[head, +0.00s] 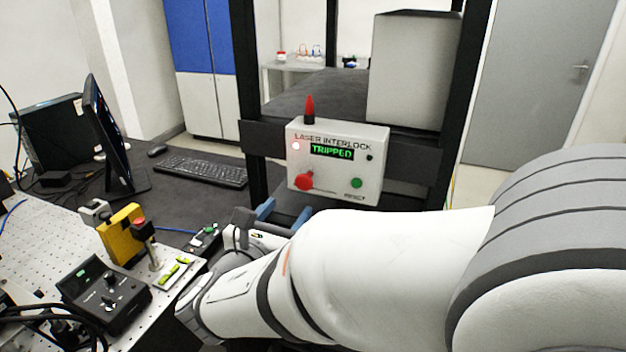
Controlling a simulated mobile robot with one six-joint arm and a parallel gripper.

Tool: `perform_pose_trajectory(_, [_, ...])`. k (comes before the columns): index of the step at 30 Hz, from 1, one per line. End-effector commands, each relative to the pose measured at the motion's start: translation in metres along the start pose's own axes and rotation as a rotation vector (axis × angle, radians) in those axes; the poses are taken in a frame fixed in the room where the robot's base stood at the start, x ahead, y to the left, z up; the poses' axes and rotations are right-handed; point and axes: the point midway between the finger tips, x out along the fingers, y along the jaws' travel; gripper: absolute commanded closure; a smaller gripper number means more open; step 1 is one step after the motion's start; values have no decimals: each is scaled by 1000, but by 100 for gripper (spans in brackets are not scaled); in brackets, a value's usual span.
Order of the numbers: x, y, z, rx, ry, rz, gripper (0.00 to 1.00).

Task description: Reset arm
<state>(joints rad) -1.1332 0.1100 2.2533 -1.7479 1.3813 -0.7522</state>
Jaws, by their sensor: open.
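My arm reaches in from the right of the head view. My gripper (284,214) is at the middle of the picture, with its two blue-tipped fingers spread apart and nothing seen between them. The fingertips show just below the white laser interlock box (336,180), and I cannot tell the gap in depth. The box's display (331,152) reads TRIPPED in green. A red knob (304,181) is at its lower left and a green button (356,183) at its lower right. A red beacon (309,108) stands on top, and a light at the upper left glows reddish.
A perforated optical bench (45,226) on the left carries a yellow block (122,234) and a black control box (104,291), close to my wrist. A monitor (107,135) and keyboard (202,170) stand behind. A black rack post (247,95) rises beside the interlock box.

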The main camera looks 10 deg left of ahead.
Motion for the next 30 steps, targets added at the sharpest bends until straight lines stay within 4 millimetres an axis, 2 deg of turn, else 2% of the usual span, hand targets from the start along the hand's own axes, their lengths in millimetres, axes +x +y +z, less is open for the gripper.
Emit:
perform_pose_trajectory(2, [11, -20, 1, 40, 36, -60, 45])
perform_pose_trajectory(4, [24, -52, -1, 112, 94, -157, 45])
perform_pose_trajectory(5, [30, -70, -3, 154, 126, -212, 45])
perform_pose_trajectory(6, [37, -97, -6, 223, 172, -298, 45])
perform_pose_trajectory(8, [42, -140, -13, 347, 242, -440, 45])
perform_pose_trajectory(9, [43, -167, -18, 437, 282, -536, 45])
perform_pose_trajectory(12, [33, -224, -31, 678, 364, -771, 45])
perform_pose_trajectory(15, [14, -267, -42, 941, 412, -1001, 45])
perform_pose_trajectory(18, [-9, -296, -50, 1223, 425, -1223, 45])
perform_pose_trajectory(21, [-31, -311, -54, 1524, 405, -1431, 45])
perform_pose_trajectory(27, [-55, -317, -50, 2062, 292, -1736, 45])
perform_pose_trajectory(30, [-58, -316, -45, 2238, 239, -1813, 45])
